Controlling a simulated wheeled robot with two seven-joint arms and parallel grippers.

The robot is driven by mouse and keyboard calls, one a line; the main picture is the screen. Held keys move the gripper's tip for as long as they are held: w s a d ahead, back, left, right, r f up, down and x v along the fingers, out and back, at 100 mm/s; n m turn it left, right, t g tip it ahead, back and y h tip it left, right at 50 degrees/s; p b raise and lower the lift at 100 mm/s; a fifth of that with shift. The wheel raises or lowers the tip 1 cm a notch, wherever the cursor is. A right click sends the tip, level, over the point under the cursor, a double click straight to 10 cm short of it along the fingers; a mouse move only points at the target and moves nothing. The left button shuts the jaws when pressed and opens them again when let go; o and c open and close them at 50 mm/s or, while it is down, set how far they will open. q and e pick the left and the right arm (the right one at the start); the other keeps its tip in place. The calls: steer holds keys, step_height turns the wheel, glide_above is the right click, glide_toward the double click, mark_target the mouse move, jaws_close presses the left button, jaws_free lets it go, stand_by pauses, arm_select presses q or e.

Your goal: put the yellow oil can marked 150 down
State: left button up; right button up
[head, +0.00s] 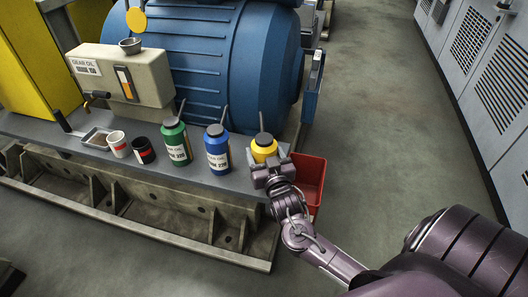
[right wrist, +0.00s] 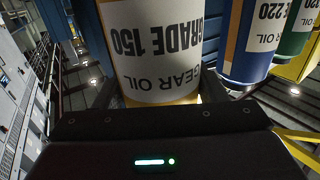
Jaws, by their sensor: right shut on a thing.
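The yellow oil can (head: 264,146) has a black cap and spout and is upright near the right end of the steel strip (head: 232,178). In the right wrist view the can (right wrist: 155,45) fills the middle, its white label reading GRADE 150 upside down. My right gripper (head: 268,168) is shut on the can from the front, with a finger on each side (right wrist: 158,88). The gripper hides the can's lower part in the head view, so I cannot tell whether its base touches the strip. My left gripper is not in view.
A white cup (head: 117,146) and a black cup (head: 144,152) are further left. A red bin (head: 310,180) is at the right end. A blue motor (head: 225,60) stands behind.

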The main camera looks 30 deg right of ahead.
steer(key=o, duration=1.5)
steer(key=shift+s+a+f, duration=0.1)
steer(key=shift+s+a, duration=0.05)
steer(key=shift+s, duration=0.2)
steer(key=v, duration=0.7)
